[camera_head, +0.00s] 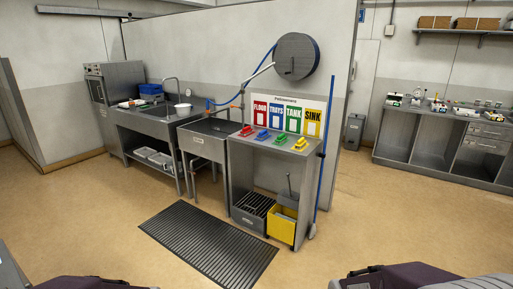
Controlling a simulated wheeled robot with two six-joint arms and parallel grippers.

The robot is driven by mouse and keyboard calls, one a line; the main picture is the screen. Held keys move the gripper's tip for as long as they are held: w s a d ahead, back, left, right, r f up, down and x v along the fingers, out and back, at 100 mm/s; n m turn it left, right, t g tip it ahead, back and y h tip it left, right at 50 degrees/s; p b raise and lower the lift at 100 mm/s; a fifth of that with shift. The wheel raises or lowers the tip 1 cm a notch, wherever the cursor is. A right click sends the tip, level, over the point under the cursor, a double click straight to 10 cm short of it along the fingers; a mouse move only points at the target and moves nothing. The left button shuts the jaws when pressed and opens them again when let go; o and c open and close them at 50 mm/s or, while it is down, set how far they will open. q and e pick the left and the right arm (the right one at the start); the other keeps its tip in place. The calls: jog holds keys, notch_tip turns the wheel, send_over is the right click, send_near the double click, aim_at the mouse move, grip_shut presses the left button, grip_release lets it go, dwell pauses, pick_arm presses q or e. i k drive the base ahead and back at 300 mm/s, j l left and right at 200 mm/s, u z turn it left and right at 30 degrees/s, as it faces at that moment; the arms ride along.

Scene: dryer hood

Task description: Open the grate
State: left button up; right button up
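A dark slatted grate (208,243) lies flat on the floor in the head view, in front of the sinks and the metal stand. Its slats run close together, and no hinge or handle can be made out. It is the clearest grate-like thing in view. Only parts of my arms show along the bottom edge, at the left and the right. Neither gripper can be seen.
A metal stand (240,161) with coloured brushes and a yellow bucket (282,225) stands behind the grate. A sink counter (143,124) and a grey upright machine (108,85) stand at the left. A workbench (443,145) stands far right. Floor around the grate is clear.

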aim_at(257, 202)
jog(key=i, duration=0.6)
jog(key=i+l+u, duration=0.1)
jog(key=i, duration=0.55)
jog(key=i+l, duration=0.1)
jog(key=i, duration=0.5)
jog(key=i+l+u, duration=0.1)
jog(key=i, duration=0.55)
jog(key=i+l+u, duration=0.4)
jog(key=i, duration=0.25)
jog(key=i+l+u, duration=0.45)
jog(key=i, duration=0.15)
jog(key=j, duration=0.1)
